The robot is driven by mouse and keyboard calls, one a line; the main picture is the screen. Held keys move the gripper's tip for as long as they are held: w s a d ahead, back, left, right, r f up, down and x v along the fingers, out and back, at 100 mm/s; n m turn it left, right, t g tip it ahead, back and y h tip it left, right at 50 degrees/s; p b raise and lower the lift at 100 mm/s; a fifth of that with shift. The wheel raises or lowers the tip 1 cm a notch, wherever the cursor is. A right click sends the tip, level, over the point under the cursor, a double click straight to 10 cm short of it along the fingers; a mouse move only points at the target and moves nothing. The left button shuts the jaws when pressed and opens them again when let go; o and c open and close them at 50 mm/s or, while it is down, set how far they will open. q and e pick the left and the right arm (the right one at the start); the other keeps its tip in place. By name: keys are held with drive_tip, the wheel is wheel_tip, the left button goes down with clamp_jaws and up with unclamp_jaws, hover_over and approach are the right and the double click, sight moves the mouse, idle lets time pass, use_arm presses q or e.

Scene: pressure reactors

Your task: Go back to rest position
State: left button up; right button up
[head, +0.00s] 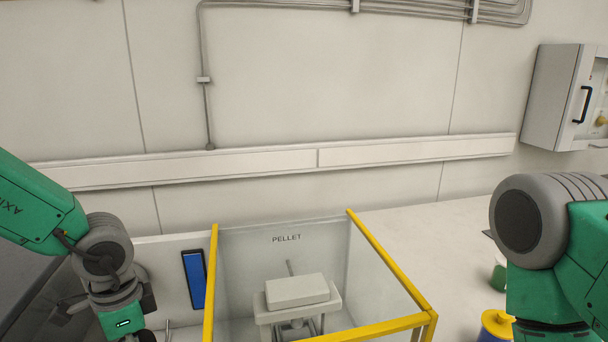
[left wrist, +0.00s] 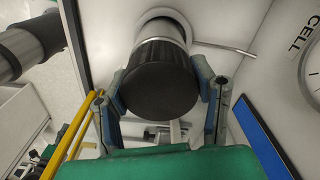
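In the left wrist view, my left gripper (left wrist: 160,85) has its two fingers apart, one on each side of a thick black cylindrical knob (left wrist: 160,82) on a pale metal shaft. The pads lie very close to the knob's sides. I cannot tell whether they press on it or stand just clear. In the head view my left arm comes down at the lower left; its fingers and the knob are hidden or cut off there. My right arm (head: 550,240) shows at the right edge, bent, with its gripper out of view.
A clear box with yellow edges (head: 390,262), labelled PELLET, holds a grey press-like device (head: 297,291). A blue panel (head: 194,279) is left of it. A blue and yellow container (head: 496,325) stands near my right arm. A wall cabinet (head: 558,98) hangs at right.

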use_arm(q)
drive_tip(key=c, duration=0.4)
drive_tip(key=shift+r+m+p, duration=0.15)
drive_tip(key=shift+m+p, duration=0.8)
drive_tip(key=shift+m, duration=0.05)
drive_tip(key=m+p, duration=0.3)
drive_tip(key=m, duration=0.2)
drive_tip(key=shift+p, duration=0.4)
drive_tip(key=shift+s+m, duration=0.15)
drive_tip(key=shift+m, duration=0.35)
drive_tip(key=shift+f, duration=0.2)
